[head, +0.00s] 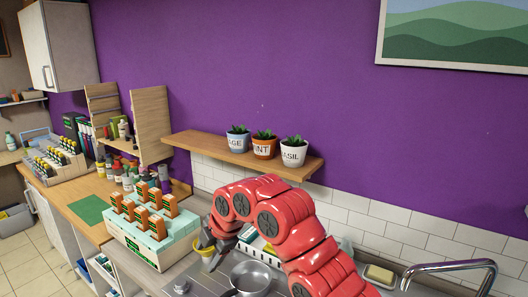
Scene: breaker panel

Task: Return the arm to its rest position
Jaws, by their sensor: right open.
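My right arm is red and comes in from the lower right, bent above the counter. My left gripper is not in view. No breaker panel shows here.
A metal saucepan (250,278) stands below my right arm, near a metal tap (452,267). A wooden shelf (205,151) with three potted herbs is fixed to the purple wall above. Bottles (125,172) crowd the counter's back left. The air above the counter's left is open.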

